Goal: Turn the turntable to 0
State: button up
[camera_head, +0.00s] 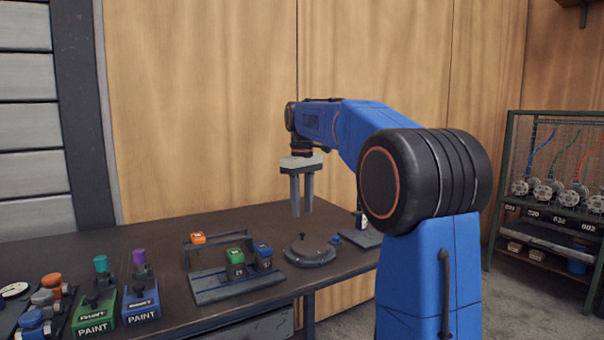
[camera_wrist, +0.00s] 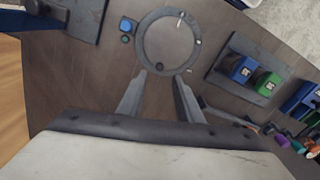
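The turntable (camera_head: 311,251) is a round grey disc on the table with a small dark knob (camera_head: 302,236) standing up from it. It also shows in the wrist view (camera_wrist: 165,42), with small light marks near its rim. My gripper (camera_head: 302,215) points down above the turntable, apart from it. Its two fingers are spread with a gap between them and nothing in it; they also show in the wrist view (camera_wrist: 160,80). A blue button (camera_head: 335,239) sits beside the turntable. I cannot read any number on the disc.
A grey tray (camera_head: 215,293) holds a green block (camera_head: 236,256) and a blue block (camera_head: 263,250) left of the turntable. Paint boxes (camera_head: 141,303) stand at the front left. A shelf rack (camera_head: 545,235) stands at the right.

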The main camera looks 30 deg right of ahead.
notch_tip(320, 180, up, 11)
jog(key=shift+f, duration=0.15)
dwell(0.6)
jog(key=s+a+f+m+t, duration=0.1)
jog(key=s+a+f, duration=0.2)
jog(key=s+f, duration=0.8)
jog(key=s+a+f+m+t, duration=0.1)
jog(key=s+a+f, duration=0.3)
jog(key=s+f, duration=0.6)
jog(key=s+a+f+m+t, duration=0.1)
jog(key=s+a+f, duration=0.3)
jog(key=s+f, duration=0.7)
jog(key=s+t, duration=0.1)
jog(key=s, duration=0.3)
jog(key=shift+a+f+m+t, duration=0.25)
jog(key=shift+f+m+t, duration=0.05)
jog(key=shift+f+t, duration=0.1)
